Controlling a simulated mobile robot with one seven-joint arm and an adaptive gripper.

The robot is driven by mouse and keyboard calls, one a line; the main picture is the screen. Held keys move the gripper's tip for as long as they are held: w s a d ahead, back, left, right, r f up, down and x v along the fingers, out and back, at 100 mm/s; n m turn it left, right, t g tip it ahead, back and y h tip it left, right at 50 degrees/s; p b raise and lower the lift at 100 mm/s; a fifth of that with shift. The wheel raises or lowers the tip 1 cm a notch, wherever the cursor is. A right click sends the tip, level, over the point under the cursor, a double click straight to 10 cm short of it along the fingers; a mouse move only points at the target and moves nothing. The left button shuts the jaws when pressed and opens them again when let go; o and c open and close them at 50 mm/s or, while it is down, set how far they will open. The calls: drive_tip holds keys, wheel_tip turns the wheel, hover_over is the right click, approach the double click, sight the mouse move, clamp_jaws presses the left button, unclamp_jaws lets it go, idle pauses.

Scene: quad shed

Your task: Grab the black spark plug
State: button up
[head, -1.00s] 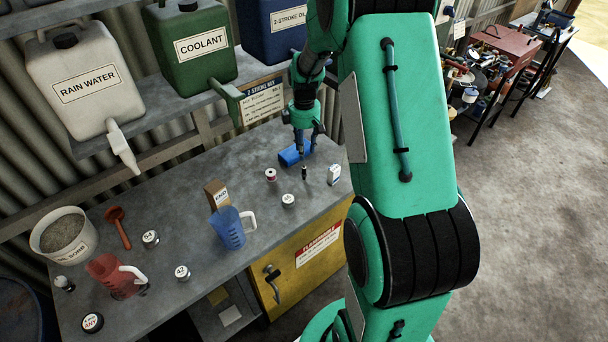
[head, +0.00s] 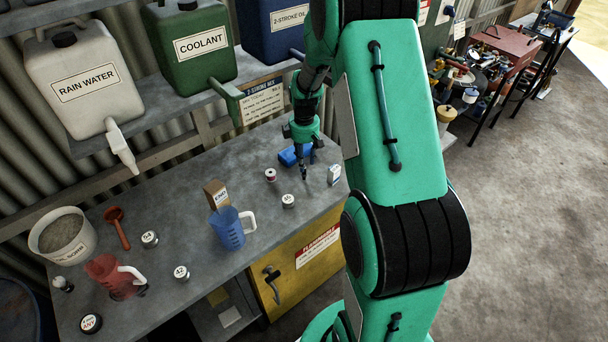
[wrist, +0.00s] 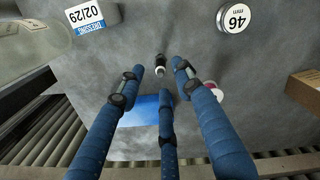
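The black spark plug (wrist: 161,64) shows in the wrist view as a small dark piece with a pale end, on the grey bench top. It lies just beyond and between the fingertips of my gripper (wrist: 160,77). The three blue fingers are spread open, and nothing is held between them. In the head view my gripper (head: 304,172) points down at the bench, and its fingers cover the spot where the plug is. Whether any finger touches the plug I cannot tell.
A blue object (head: 290,156), a red-and-white spool (head: 271,175), a 46 mm tin (wrist: 235,17) and a small white dressing box (head: 334,175) are close around. A blue jug (head: 228,230) and a cardboard box (head: 215,192) stand farther left. A shelf with canisters overhangs the bench.

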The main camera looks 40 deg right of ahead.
drive_tip(key=shift+f, duration=1.75)
drive_tip(key=shift+c, duration=0.3)
clamp_jaws()
